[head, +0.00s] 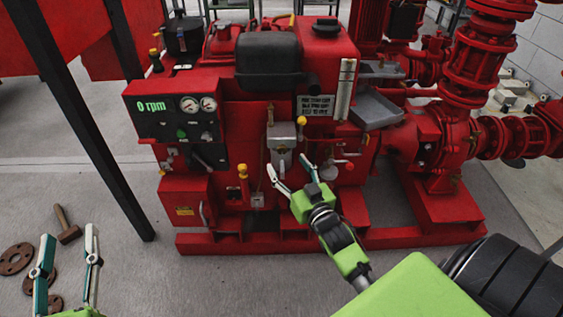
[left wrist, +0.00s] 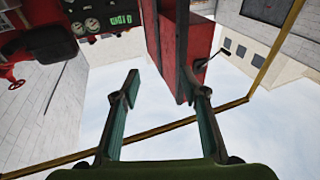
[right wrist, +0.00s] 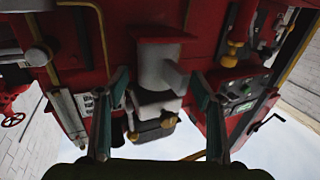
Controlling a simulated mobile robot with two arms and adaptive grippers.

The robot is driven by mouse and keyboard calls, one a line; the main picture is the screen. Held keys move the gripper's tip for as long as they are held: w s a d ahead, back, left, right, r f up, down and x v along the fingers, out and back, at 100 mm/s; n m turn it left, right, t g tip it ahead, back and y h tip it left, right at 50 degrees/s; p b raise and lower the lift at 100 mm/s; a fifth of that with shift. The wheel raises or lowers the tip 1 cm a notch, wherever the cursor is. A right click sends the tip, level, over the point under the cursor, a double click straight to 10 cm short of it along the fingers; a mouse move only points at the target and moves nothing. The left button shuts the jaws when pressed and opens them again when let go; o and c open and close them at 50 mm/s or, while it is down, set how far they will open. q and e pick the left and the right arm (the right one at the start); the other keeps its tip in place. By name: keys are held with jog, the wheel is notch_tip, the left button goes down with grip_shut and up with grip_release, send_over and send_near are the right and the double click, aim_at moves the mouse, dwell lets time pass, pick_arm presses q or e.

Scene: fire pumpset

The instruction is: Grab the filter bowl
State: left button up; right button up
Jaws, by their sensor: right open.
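The filter bowl is a grey cylinder (head: 281,158) under a grey box-shaped filter head (head: 281,134) on the front of the red pumpset. In the right wrist view, which looks upside down, the bowl (right wrist: 157,64) stands between and beyond my fingertips. My right gripper (head: 288,164) is open, just in front of and slightly below the bowl. No finger clearly touches it, and the exact gap cannot be told. My left gripper (head: 68,250) is open and empty at the lower left, over the floor. It also shows open in the left wrist view (left wrist: 160,80).
A control panel with gauges (head: 180,120) is left of the bowl. Yellow-capped fittings (head: 242,172) and a thin pipe flank it. A dark post (head: 85,130) stands at left. A hammer (head: 66,226) and rusty flanges (head: 16,258) lie on the floor.

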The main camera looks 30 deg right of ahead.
aim_at(286, 159)
jog(key=w+b, duration=0.1)
jog(key=w, duration=0.1)
jog(key=w+d+b, duration=0.1)
jog(key=w, duration=0.1)
jog(key=shift+w+d, duration=0.1)
jog(key=shift+w, duration=0.4)
pick_arm(q)
jog(key=s+r+t+h, duration=0.1)
jog(key=s+r+t, duration=0.3)
jog(key=r, duration=0.5)
jog(key=shift+r+t+h, duration=0.25)
jog(key=shift+t+h, duration=0.15)
jog(key=shift+t, duration=0.3)
pick_arm(e)
jog(key=shift+r, duration=0.1)
jog(key=c, duration=1.3)
